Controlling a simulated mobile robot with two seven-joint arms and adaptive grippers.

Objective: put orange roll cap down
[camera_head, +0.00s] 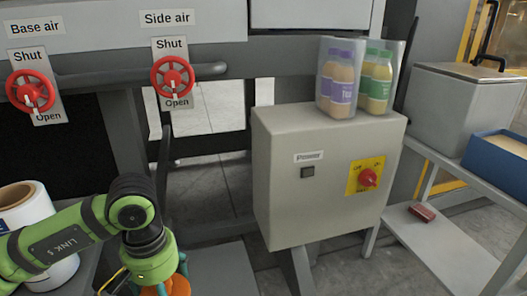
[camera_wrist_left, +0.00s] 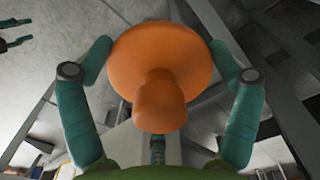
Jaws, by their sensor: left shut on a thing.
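The orange roll cap (camera_wrist_left: 160,100), a wide disc with a thick knob, fills the middle of the left wrist view. My left gripper (camera_wrist_left: 160,55) is shut on it, with a teal finger on each side of the disc. In the head view the cap (camera_head: 177,287) shows only partly at the bottom edge, under my green left arm. A white roll (camera_head: 28,222) stands upright at the left edge, partly behind that arm. Two teal fingers of my right gripper (camera_wrist_left: 14,32) show apart at the top left of the left wrist view, with nothing visible between them.
A grey surface (camera_head: 218,272) lies right of my left gripper. A grey power box (camera_head: 325,215) with a red switch stands beyond, with wrapped bottles (camera_head: 338,85) on top. Two red valve wheels (camera_head: 172,76) are on the machine behind. A shelf (camera_head: 440,225) is at right.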

